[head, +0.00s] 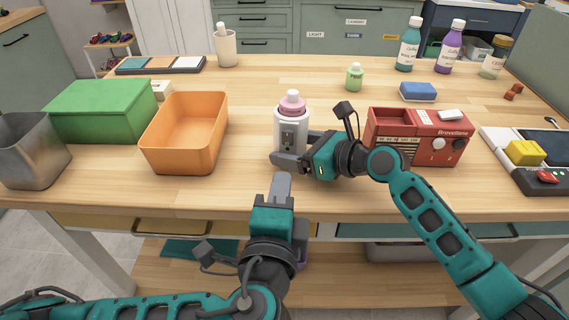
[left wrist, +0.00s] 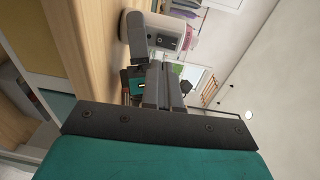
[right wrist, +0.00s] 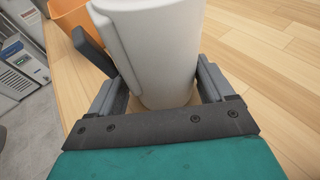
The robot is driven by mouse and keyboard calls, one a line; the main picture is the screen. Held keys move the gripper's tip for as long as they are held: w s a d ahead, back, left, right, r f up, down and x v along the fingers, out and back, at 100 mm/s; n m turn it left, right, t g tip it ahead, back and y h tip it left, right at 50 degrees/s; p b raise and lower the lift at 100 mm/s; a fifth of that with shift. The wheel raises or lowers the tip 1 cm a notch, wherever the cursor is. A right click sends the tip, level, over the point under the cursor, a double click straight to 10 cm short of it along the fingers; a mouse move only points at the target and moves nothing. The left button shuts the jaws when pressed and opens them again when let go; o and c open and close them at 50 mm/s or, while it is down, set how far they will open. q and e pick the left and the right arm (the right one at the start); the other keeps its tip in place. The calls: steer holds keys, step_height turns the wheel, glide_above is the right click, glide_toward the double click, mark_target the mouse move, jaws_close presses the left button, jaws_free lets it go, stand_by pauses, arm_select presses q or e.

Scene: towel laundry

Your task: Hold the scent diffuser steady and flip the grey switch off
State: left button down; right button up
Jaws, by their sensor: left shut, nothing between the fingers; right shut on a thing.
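The scent diffuser (head: 291,118) is a white cylinder with a pink top, upright on the wooden table. A grey switch panel (head: 288,138) is on its front side. My right gripper (head: 292,157) is shut around the lower body of the diffuser. In the right wrist view the white diffuser (right wrist: 155,50) stands between the two fingers. My left gripper (head: 280,185) is shut and empty, in front of and below the diffuser, apart from it. In the left wrist view the left fingers (left wrist: 162,85) are together and the diffuser (left wrist: 165,38) is beyond them. The switch's position is too small to tell.
An orange bin (head: 183,133) and a green box (head: 100,110) stand to the left. A red radio (head: 418,137) stands close on the right, behind my right arm. A green bottle (head: 354,77) and a blue sponge (head: 418,91) are further back. The table behind the diffuser is clear.

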arm_select(q)
steer(key=shift+s+a+r, duration=0.1)
steer(key=shift+s+a, duration=0.05)
steer(key=shift+s, duration=1.4)
arm_select(e)
steer(key=shift+w+d+f, duration=0.1)
steer(key=o, duration=0.7)
